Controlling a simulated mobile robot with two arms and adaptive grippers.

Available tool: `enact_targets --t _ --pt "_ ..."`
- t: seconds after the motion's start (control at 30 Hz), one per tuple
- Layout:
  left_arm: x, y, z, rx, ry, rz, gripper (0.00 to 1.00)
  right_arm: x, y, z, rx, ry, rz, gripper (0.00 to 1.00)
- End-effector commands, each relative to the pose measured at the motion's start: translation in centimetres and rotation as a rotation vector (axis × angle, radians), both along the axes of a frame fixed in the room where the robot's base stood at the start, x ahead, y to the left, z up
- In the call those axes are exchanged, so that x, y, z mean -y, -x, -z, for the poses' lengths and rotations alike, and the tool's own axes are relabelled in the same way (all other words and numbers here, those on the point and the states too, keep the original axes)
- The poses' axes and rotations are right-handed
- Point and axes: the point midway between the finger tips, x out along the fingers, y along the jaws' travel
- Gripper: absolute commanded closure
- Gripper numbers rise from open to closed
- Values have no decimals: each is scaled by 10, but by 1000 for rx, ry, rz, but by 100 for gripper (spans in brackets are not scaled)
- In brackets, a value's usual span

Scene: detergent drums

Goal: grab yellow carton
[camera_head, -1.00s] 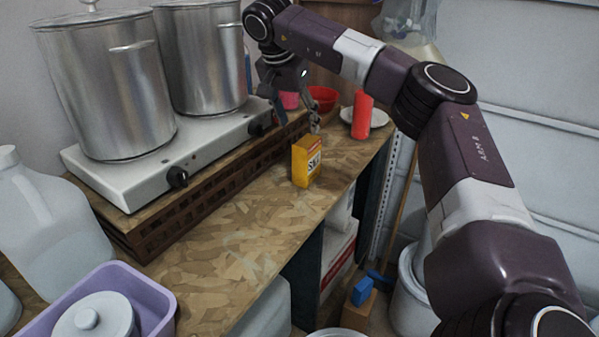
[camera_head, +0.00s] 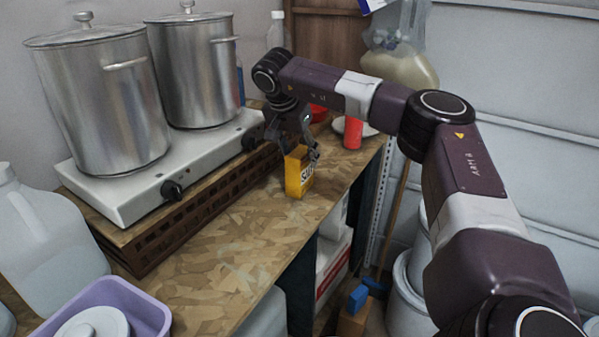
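The yellow carton (camera_head: 299,178), with dark lettering on its front, stands upright on the wooden worktop near its right edge. My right gripper (camera_head: 301,153) is directly at the carton's top, pointing down. Its fingers look spread, one towards the left of the carton's top and one at its right edge. I cannot tell whether they touch the carton. My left gripper is not in view.
A red cylinder (camera_head: 353,132) and a red bowl (camera_head: 318,113) stand behind the carton. A hot plate (camera_head: 130,195) with two steel pots stands to the left. A purple tub (camera_head: 108,296) is at the front left. The worktop before the carton is clear.

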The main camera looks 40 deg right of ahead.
Motion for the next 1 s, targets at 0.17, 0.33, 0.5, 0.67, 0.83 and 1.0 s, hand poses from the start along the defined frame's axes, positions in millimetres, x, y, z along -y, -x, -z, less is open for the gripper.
enact_targets --t 0.17,0.33,0.5,0.67,0.83,1.0 --pt "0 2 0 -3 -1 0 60 0 0 0 0 0 0 72" --pt "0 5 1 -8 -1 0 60 0 0 0 0 0 0 91" --pt "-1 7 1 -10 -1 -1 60 0 0 0 0 0 0 100" --pt "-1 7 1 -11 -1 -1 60 0 0 -1 2 0 -1 100" --pt "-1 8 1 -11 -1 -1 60 0 -1 -3 2 0 0 100" --pt "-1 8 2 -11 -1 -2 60 0 -1 -14 4 1 2 100"
